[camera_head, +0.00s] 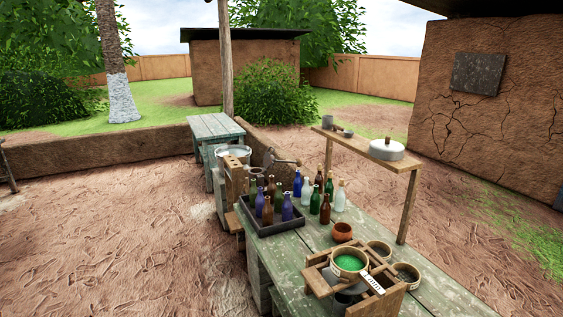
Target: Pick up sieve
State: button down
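A round sieve-like vessel (349,274) with a pale rim and green material inside sits on a wooden frame (316,284) at the front of the green table. Two more round, sieve-like rimmed pieces, one behind (378,244) and one at the right (407,283), lie on the table beside the frame. I cannot tell for certain which is the sieve meant. A white label with small dark marks (374,284) is on the frame's front right. A dark round thing under the frame is partly hidden. My gripper does not show in this view.
A brown clay pot (342,232) stands behind the frame. Several bottles stand in a dark tray (272,229) and next to it. A raised shelf (360,145) with a white lidded pan (387,149) runs along the right. Bare ground (130,240) is open at the left.

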aim_at(351, 263)
jog(key=z, duration=2.95)
jog(key=u, duration=2.65)
jog(key=i+j, duration=0.15)
jog(key=j, duration=0.15)
jog(key=i+j+z, duration=0.15)
jog(key=j, duration=0.15)
jog(key=i+j, duration=0.1)
jog(key=j, duration=0.2)
jog(key=z, duration=0.05)
